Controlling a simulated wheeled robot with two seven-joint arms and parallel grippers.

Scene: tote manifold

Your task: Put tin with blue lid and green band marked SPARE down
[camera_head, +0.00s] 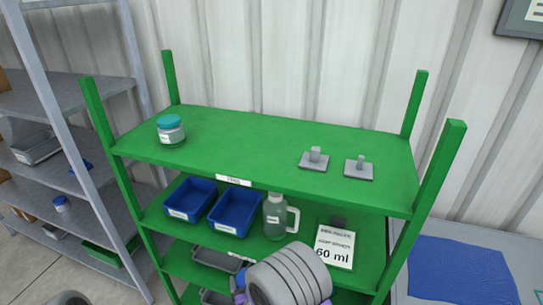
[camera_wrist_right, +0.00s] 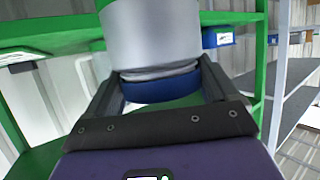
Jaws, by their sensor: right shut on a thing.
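My right gripper (camera_wrist_right: 165,100) is shut on a silver-grey tin (camera_wrist_right: 150,35) with a blue lid (camera_wrist_right: 160,88) in the right wrist view. The blue lid shows at the lower end of the tin in that picture, between the two dark fingers. I cannot make out a green band or the word SPARE on the visible part. In the head view this gripper and the tin are mostly hidden behind my grey right arm, in front of the lower shelves. My left gripper is out of view.
The green rack's top shelf (camera_head: 250,150) holds a teal-lidded jar (camera_head: 171,131) at left and two grey blocks (camera_head: 314,160) (camera_head: 358,168) at right, with clear room between. Below are blue bins (camera_head: 190,199) (camera_head: 235,212), a jug (camera_head: 276,217) and a 60 ml sign (camera_head: 334,247).

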